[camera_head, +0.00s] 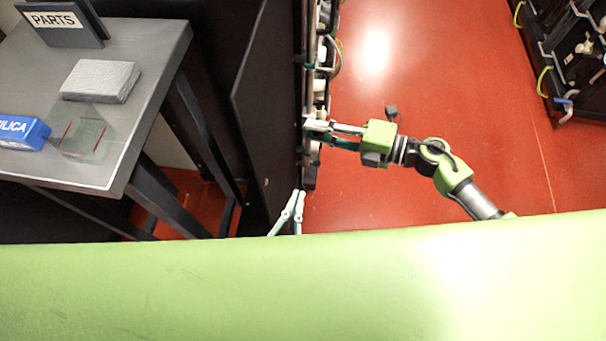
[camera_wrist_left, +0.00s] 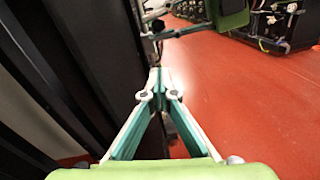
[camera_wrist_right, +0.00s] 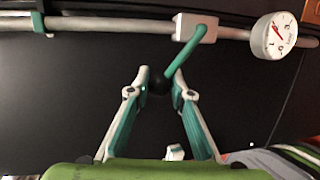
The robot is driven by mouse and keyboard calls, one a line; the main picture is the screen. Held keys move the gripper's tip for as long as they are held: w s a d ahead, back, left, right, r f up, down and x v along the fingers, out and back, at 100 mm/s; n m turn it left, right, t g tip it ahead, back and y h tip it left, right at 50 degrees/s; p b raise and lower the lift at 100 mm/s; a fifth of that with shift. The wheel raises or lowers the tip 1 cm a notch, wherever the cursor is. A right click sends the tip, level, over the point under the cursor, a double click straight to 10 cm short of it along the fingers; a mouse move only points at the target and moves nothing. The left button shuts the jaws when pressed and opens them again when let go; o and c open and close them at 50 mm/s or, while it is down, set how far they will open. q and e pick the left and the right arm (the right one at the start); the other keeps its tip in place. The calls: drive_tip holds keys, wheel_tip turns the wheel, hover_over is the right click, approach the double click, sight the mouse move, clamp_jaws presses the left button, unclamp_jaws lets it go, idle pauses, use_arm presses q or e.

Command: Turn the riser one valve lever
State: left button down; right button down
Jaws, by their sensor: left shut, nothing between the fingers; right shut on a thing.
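In the right wrist view, a teal valve lever (camera_wrist_right: 188,52) slants down from a pale valve body (camera_wrist_right: 196,28) on a horizontal pipe (camera_wrist_right: 110,23). It ends in a black knob (camera_wrist_right: 158,82). My right gripper (camera_wrist_right: 161,76) is shut on the knob, one finger on each side. In the head view my right gripper (camera_head: 310,130) reaches the dark rack's edge from the right; the lever cannot be made out there. My left gripper (camera_head: 300,193) is shut and empty below it, beside the rack. Its fingertips (camera_wrist_left: 157,78) meet in the left wrist view.
A round white gauge (camera_wrist_right: 275,36) sits on the pipe, right of the valve. A dark panel (camera_head: 262,100) stands left of the grippers. Further left is a grey table (camera_head: 150,60) with a PARTS sign. Red floor (camera_head: 420,60) lies open to the right, before another rack (camera_head: 565,50).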

use_arm(q)
drive_tip(key=r+x, duration=0.2)
drive_tip(key=x, duration=1)
drive_tip(key=shift+r, duration=0.35)
drive_tip(key=shift+d, duration=0.1)
drive_tip(key=shift+w+d+r, duration=0.15)
drive_tip(key=shift+w+r, duration=0.2)
drive_tip(key=shift+r, duration=0.45)
use_arm(e)
drive_tip(key=c, duration=1.8)
unclamp_jaws()
drive_tip(key=shift+f, duration=0.1)
use_arm(q)
drive_tip(key=shift+d+f, duration=0.1)
